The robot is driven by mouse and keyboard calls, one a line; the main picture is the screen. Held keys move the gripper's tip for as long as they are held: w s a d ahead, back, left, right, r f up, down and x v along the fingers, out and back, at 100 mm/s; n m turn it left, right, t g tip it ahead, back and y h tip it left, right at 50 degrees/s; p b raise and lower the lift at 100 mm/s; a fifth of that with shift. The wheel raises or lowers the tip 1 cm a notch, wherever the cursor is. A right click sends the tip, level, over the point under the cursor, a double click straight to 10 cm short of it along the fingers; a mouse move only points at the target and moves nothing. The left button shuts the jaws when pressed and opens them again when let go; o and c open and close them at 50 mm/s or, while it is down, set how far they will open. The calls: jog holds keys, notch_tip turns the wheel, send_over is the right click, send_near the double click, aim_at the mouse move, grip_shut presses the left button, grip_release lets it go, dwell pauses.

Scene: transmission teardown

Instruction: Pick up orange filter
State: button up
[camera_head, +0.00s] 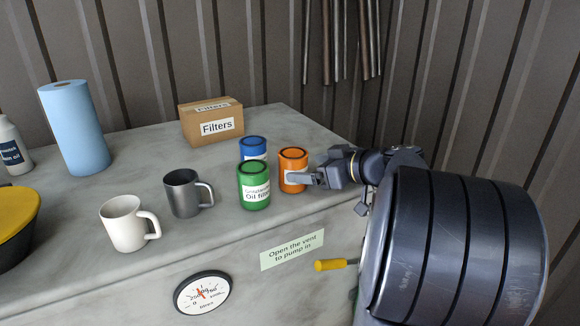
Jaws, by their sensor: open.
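The orange filter (292,162) stands upright on the grey bench top, near its right end. My gripper (306,178) reaches in from the right at the height of the filter. One finger shows in front of the filter's right side; the other finger is hidden. The jaws are open, and I cannot tell whether they touch the filter. A green oil filter (254,190) stands close to the left of the orange one and nearer the front. A blue filter (252,148) stands behind the green one, partly hidden by it.
A grey mug (181,195) and a white mug (124,226) stand left of the filters. A Filters box (190,132) and a blue paper roll (74,128) stand further back. A yellow-handled tool (329,265) juts out at the bench front. Metal rods (337,40) hang behind.

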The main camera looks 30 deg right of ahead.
aim_at(293, 167)
jog(key=shift+p+x, duration=1.35)
jog(key=shift+x, duration=1.55)
jog(key=shift+c, duration=0.5)
jog(key=shift+r, duration=0.1)
jog(key=c, duration=1.2)
